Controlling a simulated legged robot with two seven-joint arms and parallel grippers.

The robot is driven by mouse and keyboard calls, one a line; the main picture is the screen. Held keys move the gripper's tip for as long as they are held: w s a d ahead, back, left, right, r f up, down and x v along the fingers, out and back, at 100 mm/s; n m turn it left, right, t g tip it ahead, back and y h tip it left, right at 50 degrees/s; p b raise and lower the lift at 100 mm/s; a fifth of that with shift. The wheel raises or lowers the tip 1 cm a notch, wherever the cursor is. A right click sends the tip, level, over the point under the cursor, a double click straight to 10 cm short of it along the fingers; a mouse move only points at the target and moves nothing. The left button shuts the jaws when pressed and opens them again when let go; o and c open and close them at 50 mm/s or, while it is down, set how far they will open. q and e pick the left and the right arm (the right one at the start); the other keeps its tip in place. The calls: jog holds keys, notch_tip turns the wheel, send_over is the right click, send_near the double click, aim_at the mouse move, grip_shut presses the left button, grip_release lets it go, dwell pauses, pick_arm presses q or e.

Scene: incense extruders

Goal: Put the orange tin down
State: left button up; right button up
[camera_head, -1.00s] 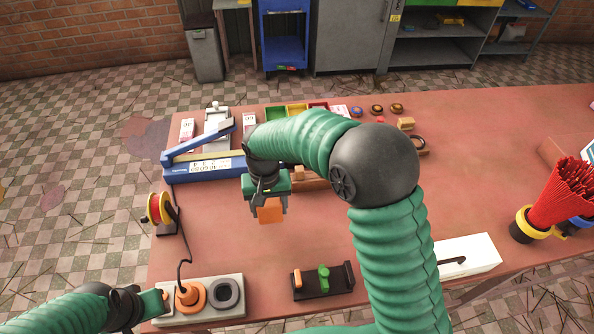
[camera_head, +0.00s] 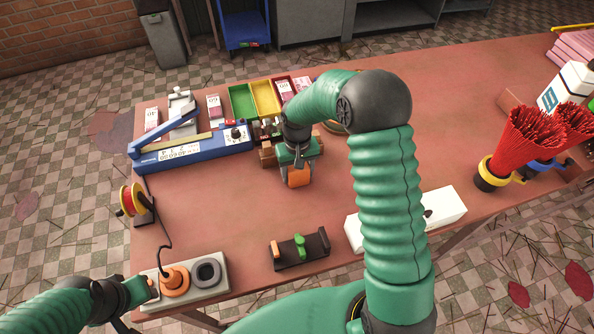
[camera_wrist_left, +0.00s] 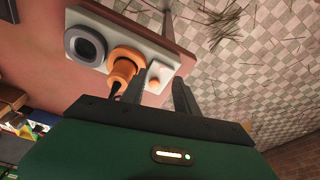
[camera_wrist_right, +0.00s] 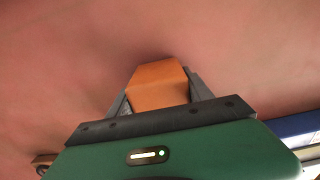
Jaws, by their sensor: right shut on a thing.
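The orange tin (camera_head: 299,177) is between the fingers of my right gripper (camera_head: 298,168), over the red table (camera_head: 235,215) right of the blue sealer. In the right wrist view the tin (camera_wrist_right: 157,87) sits between both fingers, with bare red surface beyond it. I cannot tell whether its underside touches the table. My left gripper (camera_wrist_left: 158,92) is open and empty, its fingers apart near the grey stand (camera_wrist_left: 160,48) with the orange cone-shaped piece (camera_wrist_left: 124,64) at the table's front left.
A black rack (camera_head: 299,250) with a green piece stands in front of the tin, and a white box (camera_head: 445,205) to the right. The blue sealer (camera_head: 190,150), colored bins (camera_head: 240,100) and wooden blocks lie behind. Red stick bundles (camera_head: 530,140) stand far right.

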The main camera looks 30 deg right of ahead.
jog(key=o, duration=1.2)
jog(key=shift+w+a, duration=0.1)
jog(key=shift+a, duration=0.05)
jog(key=o, duration=0.4)
jog(key=shift+a, duration=0.15)
jog(key=shift+r, duration=0.1)
